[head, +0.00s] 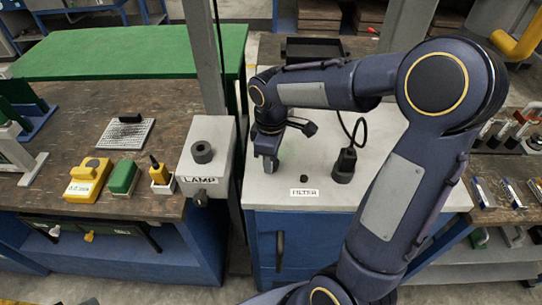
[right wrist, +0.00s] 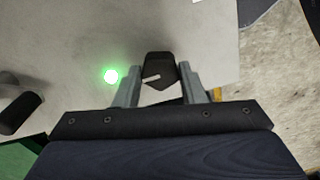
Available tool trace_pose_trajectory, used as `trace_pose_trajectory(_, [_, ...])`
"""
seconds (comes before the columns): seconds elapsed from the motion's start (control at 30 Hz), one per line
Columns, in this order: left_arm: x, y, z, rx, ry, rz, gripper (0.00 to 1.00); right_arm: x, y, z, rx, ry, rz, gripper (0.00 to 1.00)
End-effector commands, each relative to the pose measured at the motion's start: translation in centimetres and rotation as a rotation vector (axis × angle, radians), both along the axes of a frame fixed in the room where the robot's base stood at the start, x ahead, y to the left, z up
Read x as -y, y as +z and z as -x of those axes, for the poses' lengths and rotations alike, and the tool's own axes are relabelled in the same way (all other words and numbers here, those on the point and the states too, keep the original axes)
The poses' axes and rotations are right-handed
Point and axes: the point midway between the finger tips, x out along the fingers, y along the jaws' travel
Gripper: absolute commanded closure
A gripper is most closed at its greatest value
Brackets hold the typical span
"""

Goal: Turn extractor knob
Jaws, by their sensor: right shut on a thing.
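A dark knob (right wrist: 160,69) with a white pointer mark sits between the two fingers of my right gripper in the right wrist view. My right gripper (right wrist: 157,84) is shut on this knob. In the head view the right gripper (head: 268,163) points down at the left part of the grey cabinet top (head: 400,190), and it hides the knob there. No label for this knob can be read. A green light (right wrist: 110,76) glows beside the gripper in the right wrist view. My left gripper is not in view.
A black device with a cable (head: 344,166) and a FILTER label (head: 304,192) are on the cabinet top. A grey LAMP box (head: 207,155) with a dark knob stands to the left. The wooden bench (head: 60,205) holds yellow and green blocks.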

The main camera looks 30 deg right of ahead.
Motion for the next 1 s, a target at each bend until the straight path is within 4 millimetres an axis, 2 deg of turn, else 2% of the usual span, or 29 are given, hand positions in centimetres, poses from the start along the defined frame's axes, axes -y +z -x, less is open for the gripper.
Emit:
trace_pose_trajectory(0.03, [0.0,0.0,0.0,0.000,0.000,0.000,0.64,0.0,0.1,-0.1,0.003,0.003,0.000,0.86])
trace_pose_trajectory(0.07, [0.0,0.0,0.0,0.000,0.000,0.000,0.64,0.0,0.1,-0.1,0.004,0.003,0.001,0.61])
trace_pose_trajectory(0.2, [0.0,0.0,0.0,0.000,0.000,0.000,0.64,0.0,0.1,0.0,0.002,0.002,0.001,0.42])
trace_pose_trajectory(0.57, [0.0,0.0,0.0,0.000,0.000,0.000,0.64,0.0,0.6,-0.1,0.004,0.000,0.000,0.41])
trace_pose_trajectory(1.0, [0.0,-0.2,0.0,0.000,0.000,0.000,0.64,0.0,7.1,-0.1,0.004,0.000,0.000,0.41])
